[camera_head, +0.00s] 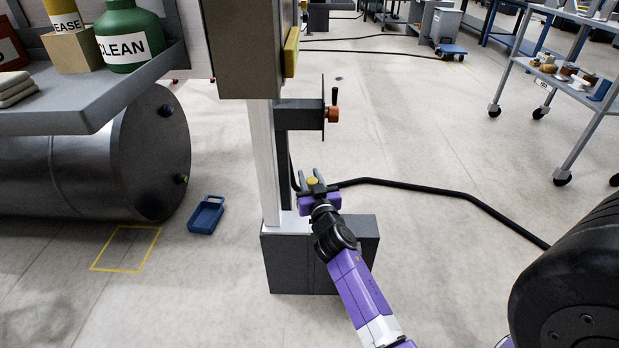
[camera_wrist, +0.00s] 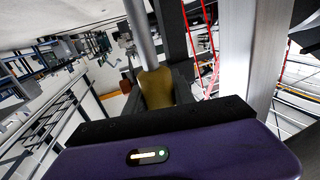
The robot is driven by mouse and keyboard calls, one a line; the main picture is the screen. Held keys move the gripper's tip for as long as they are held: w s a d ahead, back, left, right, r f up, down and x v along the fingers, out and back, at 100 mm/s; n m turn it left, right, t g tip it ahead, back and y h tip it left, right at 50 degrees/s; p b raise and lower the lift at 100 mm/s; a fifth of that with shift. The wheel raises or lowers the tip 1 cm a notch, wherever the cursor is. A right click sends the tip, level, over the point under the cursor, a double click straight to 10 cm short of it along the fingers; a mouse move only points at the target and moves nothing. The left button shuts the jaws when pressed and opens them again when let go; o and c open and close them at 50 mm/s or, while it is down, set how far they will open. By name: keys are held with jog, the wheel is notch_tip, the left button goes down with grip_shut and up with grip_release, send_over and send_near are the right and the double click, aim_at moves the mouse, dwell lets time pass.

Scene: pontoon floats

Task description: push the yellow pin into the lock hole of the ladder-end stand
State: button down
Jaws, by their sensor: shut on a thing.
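My gripper (camera_head: 313,182) is shut on the yellow pin (camera_head: 312,181), low beside the white post of the stand (camera_head: 264,165) and above its dark base block. In the wrist view the pin's yellow grip (camera_wrist: 155,86) sits between both fingers, and its grey shaft (camera_wrist: 138,35) points away from the gripper. The stand's pale post (camera_wrist: 240,50) rises to the right there, with a dark upright nearer the shaft. The pin's tip is cut off at the top edge. I cannot make out the lock hole in either view.
A dark bracket (camera_head: 300,114) with an orange knob (camera_head: 333,112) juts from the post above my gripper. A black cable (camera_head: 430,187) runs right along the floor. A blue tray (camera_head: 206,214) and a dark cylinder (camera_head: 90,160) lie left.

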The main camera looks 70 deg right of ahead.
jog(key=shift+f+b, duration=1.55)
jog(key=shift+f, duration=0.15)
jog(key=shift+f+b, duration=1.3)
jog(key=shift+b, duration=0.4)
dwell(0.6)
jog(key=shift+f+b, duration=0.8)
jog(key=shift+f, duration=0.35)
jog(key=shift+f, duration=1.05)
jog(key=c, duration=1)
grip_release()
jog(key=shift+f, duration=0.1)
jog(key=shift+v, duration=3.9)
